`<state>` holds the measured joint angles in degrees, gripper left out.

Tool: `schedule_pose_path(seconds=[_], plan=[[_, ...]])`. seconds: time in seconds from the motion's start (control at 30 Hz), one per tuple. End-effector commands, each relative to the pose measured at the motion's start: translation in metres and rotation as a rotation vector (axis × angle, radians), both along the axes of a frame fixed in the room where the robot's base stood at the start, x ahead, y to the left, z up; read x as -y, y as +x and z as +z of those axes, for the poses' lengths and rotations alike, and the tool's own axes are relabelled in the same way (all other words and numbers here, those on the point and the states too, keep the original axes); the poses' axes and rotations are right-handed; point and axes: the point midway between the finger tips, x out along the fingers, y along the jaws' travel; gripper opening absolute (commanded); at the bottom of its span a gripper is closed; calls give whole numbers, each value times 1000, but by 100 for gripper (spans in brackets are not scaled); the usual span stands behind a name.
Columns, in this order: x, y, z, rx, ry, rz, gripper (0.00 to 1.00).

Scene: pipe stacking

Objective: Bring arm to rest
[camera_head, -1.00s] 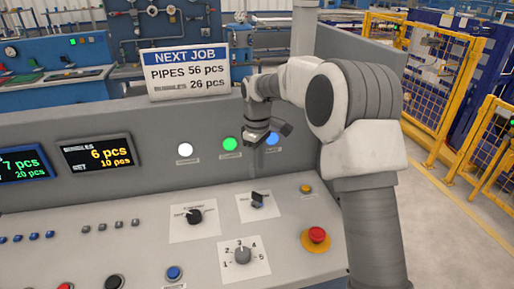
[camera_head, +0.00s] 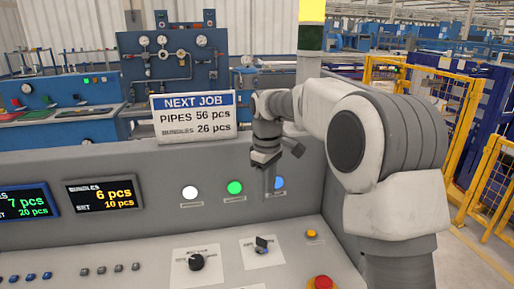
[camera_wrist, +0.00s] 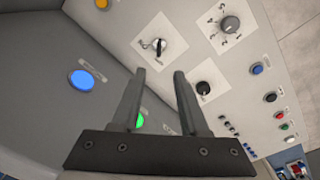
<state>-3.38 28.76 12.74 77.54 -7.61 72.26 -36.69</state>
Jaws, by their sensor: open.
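My gripper (camera_head: 277,162) hangs in front of the control panel's upright back face, near the green and blue lights, with the arm coming in from the right. In the wrist view my gripper (camera_wrist: 155,75) shows two parallel fingers spread apart with nothing between them. The fingers point over the sloping desk of the control panel (camera_head: 90,238). They appear apart from the knobs and buttons.
White (camera_head: 190,192), green (camera_head: 235,187) and blue (camera_head: 279,183) lights sit on the back face. Knobs (camera_head: 196,262) and a red mushroom button (camera_head: 322,283) are on the desk. A NEXT JOB sign (camera_head: 195,116) stands on top. Yellow fencing (camera_head: 480,180) is at right.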

Motion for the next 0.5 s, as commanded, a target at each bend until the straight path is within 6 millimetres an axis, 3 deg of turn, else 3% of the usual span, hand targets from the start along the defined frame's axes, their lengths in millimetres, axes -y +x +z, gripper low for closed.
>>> schedule_pose_path(seconds=[0.03, 0.2, 0.5], plan=[[6, -11, 14, 23, -3, -30, 44], [25, -53, 48, 93, -3, -155, 44], [60, -136, 82, 211, 30, -392, 44]])
